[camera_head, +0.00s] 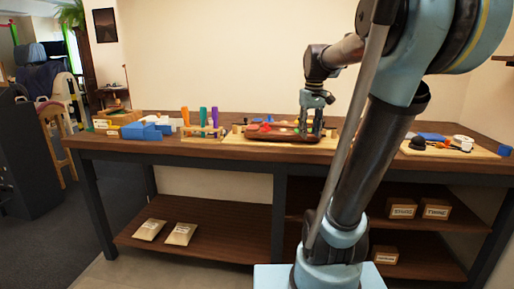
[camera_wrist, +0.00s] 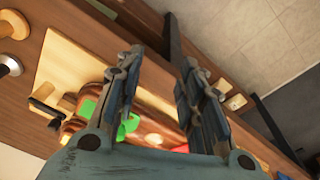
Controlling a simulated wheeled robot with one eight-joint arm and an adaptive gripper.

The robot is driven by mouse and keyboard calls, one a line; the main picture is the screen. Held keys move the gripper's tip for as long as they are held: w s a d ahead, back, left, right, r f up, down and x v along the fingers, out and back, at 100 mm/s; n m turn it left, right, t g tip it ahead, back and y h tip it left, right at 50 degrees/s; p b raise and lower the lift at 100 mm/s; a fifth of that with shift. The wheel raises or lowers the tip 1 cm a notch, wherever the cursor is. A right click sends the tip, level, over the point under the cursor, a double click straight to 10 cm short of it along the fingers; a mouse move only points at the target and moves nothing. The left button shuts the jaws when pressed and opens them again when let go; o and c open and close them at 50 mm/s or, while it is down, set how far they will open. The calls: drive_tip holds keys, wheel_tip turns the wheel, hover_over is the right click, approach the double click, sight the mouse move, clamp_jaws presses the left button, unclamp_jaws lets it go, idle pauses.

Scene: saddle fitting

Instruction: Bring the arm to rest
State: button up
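My gripper (camera_head: 311,131) hangs from my arm over the workbench, fingers pointing down, at the right part of a reddish-brown wooden piece (camera_head: 268,133). In the wrist view my gripper (camera_wrist: 160,64) has its two fingers spread with a clear gap and nothing held between them. The wooden piece, with green and red patches, shows below and between the fingers in the wrist view (camera_wrist: 150,97). I cannot tell whether the fingers touch it. My arm stretches from the lower middle to the upper right of the head view.
The workbench (camera_head: 180,150) carries blue blocks (camera_head: 142,131) and a rack of coloured handles (camera_head: 203,131) at left. A light board (camera_head: 448,152) with small items lies at right. The lower shelf (camera_head: 215,225) holds two packets and boxes. Wall space above the bench is clear.

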drive_tip(key=s+f+m+t, duration=0.1)
drive_tip(key=s+f+m, duration=0.2)
drive_tip(key=s+f, duration=1.7)
drive_tip(key=shift+a+f, duration=0.3)
drive_tip(key=shift+f, duration=0.55)
drive_tip(key=shift+s, duration=0.1)
